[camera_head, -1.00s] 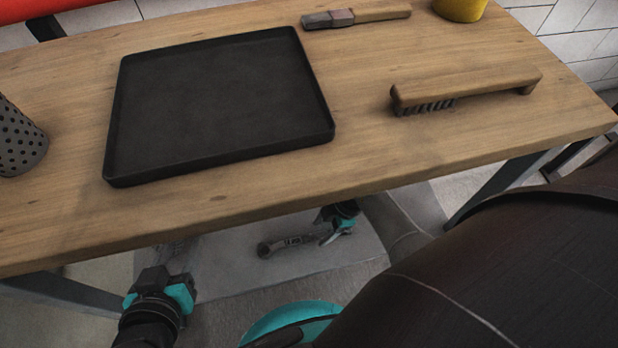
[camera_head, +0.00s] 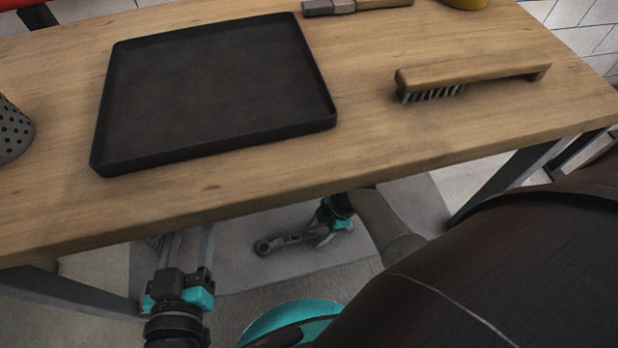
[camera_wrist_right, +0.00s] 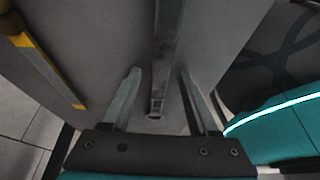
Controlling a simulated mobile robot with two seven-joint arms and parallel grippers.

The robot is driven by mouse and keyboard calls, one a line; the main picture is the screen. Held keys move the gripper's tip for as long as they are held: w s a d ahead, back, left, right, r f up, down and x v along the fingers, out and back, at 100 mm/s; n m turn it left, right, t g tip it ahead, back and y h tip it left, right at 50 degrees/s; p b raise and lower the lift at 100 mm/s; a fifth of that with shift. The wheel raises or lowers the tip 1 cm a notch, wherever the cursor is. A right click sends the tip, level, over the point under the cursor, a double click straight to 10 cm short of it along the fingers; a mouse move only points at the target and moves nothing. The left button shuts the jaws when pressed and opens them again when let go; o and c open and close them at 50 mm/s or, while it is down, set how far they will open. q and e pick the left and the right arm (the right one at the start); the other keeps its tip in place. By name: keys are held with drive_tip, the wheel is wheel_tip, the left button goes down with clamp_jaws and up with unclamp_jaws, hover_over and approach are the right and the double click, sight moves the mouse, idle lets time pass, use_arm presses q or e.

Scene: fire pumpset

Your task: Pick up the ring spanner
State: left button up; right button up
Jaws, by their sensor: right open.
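A grey piece with a rounded ring-like end (camera_head: 266,246), which looks like the ring spanner, shows below the table's front edge in the head view. My right gripper (camera_head: 325,236) is close to its right-hand end; the table partly hides that arm. In the right wrist view my right gripper (camera_wrist_right: 157,92) has its fingers apart. A long grey bar (camera_wrist_right: 165,60) shows between and beyond them; I cannot tell whether it is the spanner or whether the fingers touch it. My left gripper (camera_head: 188,250) is low at the left with its fingers apart and nothing visible between them.
The wooden table (camera_head: 370,165) holds an empty black tray (camera_head: 215,85), a wooden-handled brush (camera_head: 480,76), a hammer (camera_head: 350,6) and a perforated grey cup (camera_head: 12,130). A grey table leg (camera_head: 75,295) stands close to my left gripper.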

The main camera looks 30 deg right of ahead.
drive_tip(key=shift+c, duration=0.2)
clamp_jaws()
idle(1.1)
